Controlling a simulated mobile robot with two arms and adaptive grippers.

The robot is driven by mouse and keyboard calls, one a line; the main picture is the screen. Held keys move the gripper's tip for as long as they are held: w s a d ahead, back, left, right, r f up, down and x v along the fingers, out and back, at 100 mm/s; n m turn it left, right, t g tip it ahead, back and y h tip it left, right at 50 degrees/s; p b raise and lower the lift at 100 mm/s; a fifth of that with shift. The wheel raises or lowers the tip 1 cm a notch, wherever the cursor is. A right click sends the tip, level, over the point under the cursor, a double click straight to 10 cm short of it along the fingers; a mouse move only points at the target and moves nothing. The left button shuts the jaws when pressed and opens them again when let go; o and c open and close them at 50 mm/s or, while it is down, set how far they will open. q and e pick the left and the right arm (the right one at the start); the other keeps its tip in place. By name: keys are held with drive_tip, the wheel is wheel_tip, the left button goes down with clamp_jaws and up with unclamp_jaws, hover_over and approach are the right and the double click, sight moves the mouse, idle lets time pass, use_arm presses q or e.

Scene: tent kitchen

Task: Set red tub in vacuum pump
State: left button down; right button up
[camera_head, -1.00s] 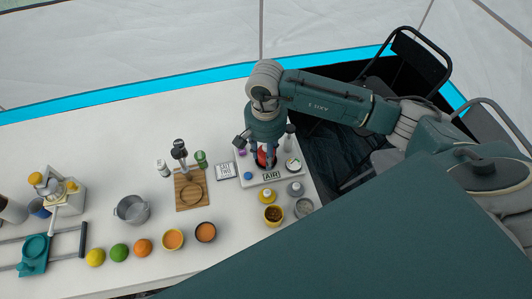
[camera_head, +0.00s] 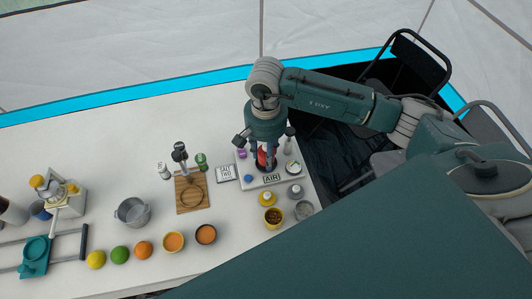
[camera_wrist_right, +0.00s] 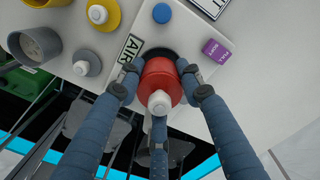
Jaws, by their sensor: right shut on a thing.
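The red tub (camera_wrist_right: 158,84) is a round red container with a pale knob, seen from above in the right wrist view. My right gripper (camera_wrist_right: 160,90) is shut on it, with its blue-grey fingers around its sides. In the head view the red tub (camera_head: 262,158) shows between the fingers of my right gripper (camera_head: 265,160). The vacuum pump (camera_head: 271,180) is a white board with an "AIR" label, a blue button and a gauge. The tub is over the board's dark round seat; the fingers hide whether it touches. My left gripper is out of view.
A wooden board (camera_head: 192,192) with a dark tool is to the left. A metal pot (camera_head: 132,211) and fruit (camera_head: 119,255) are further left. The back table is clear.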

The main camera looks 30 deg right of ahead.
drive_tip(key=shift+b, duration=0.35)
idle(0.6)
drive_tip(key=shift+f+b, duration=0.85)
drive_tip(key=shift+r, duration=0.3)
drive_tip(key=shift+r+p, duration=0.3)
drive_tip(key=shift+r, duration=0.2)
drive_tip(key=shift+b, duration=0.35)
idle(0.9)
drive_tip(key=shift+f+b, duration=0.75)
drive_tip(key=shift+b, duration=0.1)
drive_tip(key=o, duration=0.6)
drive_tip(key=shift+c, duration=0.2)
